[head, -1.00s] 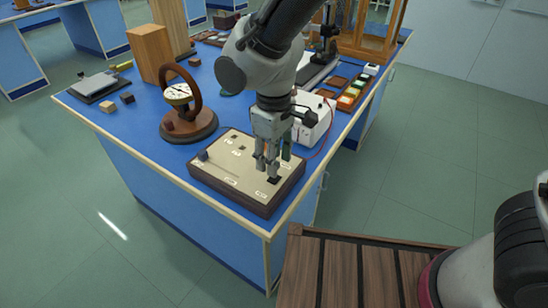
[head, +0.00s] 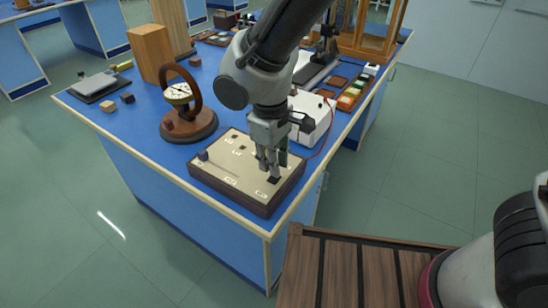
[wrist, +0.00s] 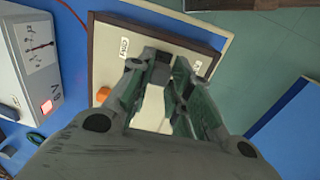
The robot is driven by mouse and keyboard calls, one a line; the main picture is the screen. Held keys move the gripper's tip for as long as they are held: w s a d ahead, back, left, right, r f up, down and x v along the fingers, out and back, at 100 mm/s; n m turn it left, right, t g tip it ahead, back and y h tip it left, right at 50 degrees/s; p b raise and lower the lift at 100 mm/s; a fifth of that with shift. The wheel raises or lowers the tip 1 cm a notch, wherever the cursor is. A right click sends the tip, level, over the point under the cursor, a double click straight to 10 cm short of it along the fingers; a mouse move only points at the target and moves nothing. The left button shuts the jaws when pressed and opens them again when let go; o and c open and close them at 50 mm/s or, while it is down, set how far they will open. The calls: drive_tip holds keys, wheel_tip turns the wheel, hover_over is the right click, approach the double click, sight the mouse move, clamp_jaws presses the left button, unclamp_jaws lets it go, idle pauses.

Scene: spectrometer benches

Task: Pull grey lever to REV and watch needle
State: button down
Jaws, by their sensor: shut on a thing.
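A beige control panel (head: 240,176) with a dark wooden frame lies on the bench's front corner. My gripper (head: 272,172) is over its right part, fingers down, shut on a dark grey lever knob (head: 274,180). In the wrist view the knob (wrist: 160,68) sits between the fingertips, beside small white labels too small to read for sure. Another bluish-grey knob (head: 203,155) stands at the panel's left edge. A round dial with a dark needle (head: 178,92) stands in a brown ring on a round wooden base behind the panel; its reading is too small to tell.
Wooden blocks (head: 151,54) stand at the back left. A slatted wooden surface (head: 350,270) is in front. Floor is clear at right.

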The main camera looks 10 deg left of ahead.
drive_tip(key=shift+s+a+f+t+h, duration=0.15)
drive_tip(key=shift+s+t+h, duration=0.1)
drive_tip(key=shift+s+t, duration=0.3)
drive_tip(key=shift+s+a+t+h, duration=0.15)
drive_tip(key=shift+s+t+h, duration=0.15)
drive_tip(key=shift+t, duration=0.35)
drive_tip(key=shift+s+a+f+t+h, duration=0.15)
drive_tip(key=shift+s+t+h, duration=0.15)
drive_tip(key=shift+t, duration=0.25)
drive_tip(key=shift+s+a+f+t+h, duration=0.15)
drive_tip(key=shift+s+t, duration=0.15)
drive_tip(key=shift+t, duration=0.25)
drive_tip(key=c, duration=1.3)
unclamp_jaws()
drive_tip(key=v, duration=1.2)
drive_tip(key=shift+s, duration=0.15)
